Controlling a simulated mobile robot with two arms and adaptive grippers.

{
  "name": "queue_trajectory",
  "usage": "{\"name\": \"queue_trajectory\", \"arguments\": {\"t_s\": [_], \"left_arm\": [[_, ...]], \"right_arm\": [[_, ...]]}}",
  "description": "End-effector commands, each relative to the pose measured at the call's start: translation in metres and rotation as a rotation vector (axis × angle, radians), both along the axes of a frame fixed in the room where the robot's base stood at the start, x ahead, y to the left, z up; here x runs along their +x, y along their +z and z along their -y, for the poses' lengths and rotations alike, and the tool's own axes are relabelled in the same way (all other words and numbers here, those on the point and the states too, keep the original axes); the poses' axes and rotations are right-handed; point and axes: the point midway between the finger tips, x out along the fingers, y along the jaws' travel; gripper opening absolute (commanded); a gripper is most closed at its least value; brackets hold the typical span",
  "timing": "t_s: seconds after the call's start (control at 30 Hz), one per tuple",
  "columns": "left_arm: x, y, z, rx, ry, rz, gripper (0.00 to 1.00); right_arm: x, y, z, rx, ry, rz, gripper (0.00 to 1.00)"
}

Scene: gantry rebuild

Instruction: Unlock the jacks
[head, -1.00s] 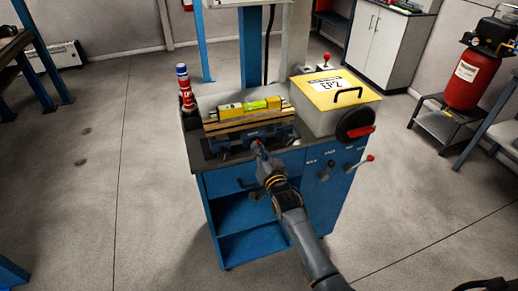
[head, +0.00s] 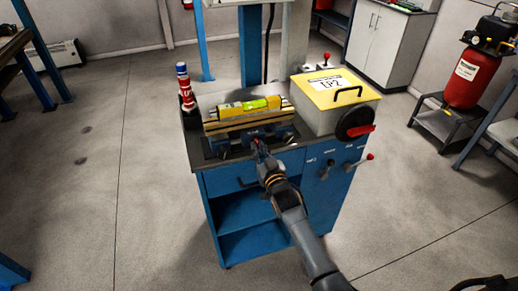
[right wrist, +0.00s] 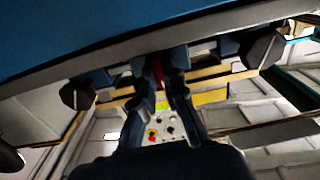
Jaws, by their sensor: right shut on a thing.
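A blue fixture with a wooden-edged bed (head: 222,126) sits on the blue cabinet's top, with a yellow spirit level (head: 250,106) lying on it. My right gripper (head: 262,150) is at the fixture's front side, low and near its middle. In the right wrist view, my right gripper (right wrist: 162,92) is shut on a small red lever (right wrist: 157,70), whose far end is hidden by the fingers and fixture. Two dark hexagonal knobs, a left one (right wrist: 77,94) and a right one (right wrist: 263,48), stand either side of it. My left gripper is out of view.
A red-and-blue bottle (head: 184,90) stands behind the fixture at left.

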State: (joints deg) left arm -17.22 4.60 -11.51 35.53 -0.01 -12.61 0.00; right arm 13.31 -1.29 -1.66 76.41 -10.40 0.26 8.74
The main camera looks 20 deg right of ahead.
Motion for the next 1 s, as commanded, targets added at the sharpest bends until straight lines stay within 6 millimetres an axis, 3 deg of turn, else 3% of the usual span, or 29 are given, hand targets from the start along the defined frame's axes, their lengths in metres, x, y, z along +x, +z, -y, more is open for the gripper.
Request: {"name": "queue_trajectory", "arguments": {"t_s": [0.3, 0.33, 0.37, 0.7, 0.87, 1.0], "left_arm": [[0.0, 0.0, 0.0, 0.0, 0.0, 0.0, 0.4], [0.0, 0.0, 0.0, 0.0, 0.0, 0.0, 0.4], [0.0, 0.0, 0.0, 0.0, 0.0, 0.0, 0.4], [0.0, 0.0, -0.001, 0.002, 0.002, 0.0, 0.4], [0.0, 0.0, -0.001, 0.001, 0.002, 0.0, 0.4], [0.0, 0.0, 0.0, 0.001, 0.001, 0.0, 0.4]], "right_arm": [[0.0, -0.001, 0.0, -0.005, 0.0, -0.002, 0.0], [0.0, -0.001, 0.0, -0.005, 0.0, -0.002, 0.17], [0.0, -0.001, 0.0, -0.004, 0.0, -0.002, 0.21], [-0.002, -0.001, 0.0, -0.002, 0.0, -0.001, 0.21], [-0.021, -0.002, 0.001, -0.002, 0.0, -0.003, 0.21], [-0.05, -0.002, 0.002, -0.002, 0.0, -0.003, 0.21]]}}
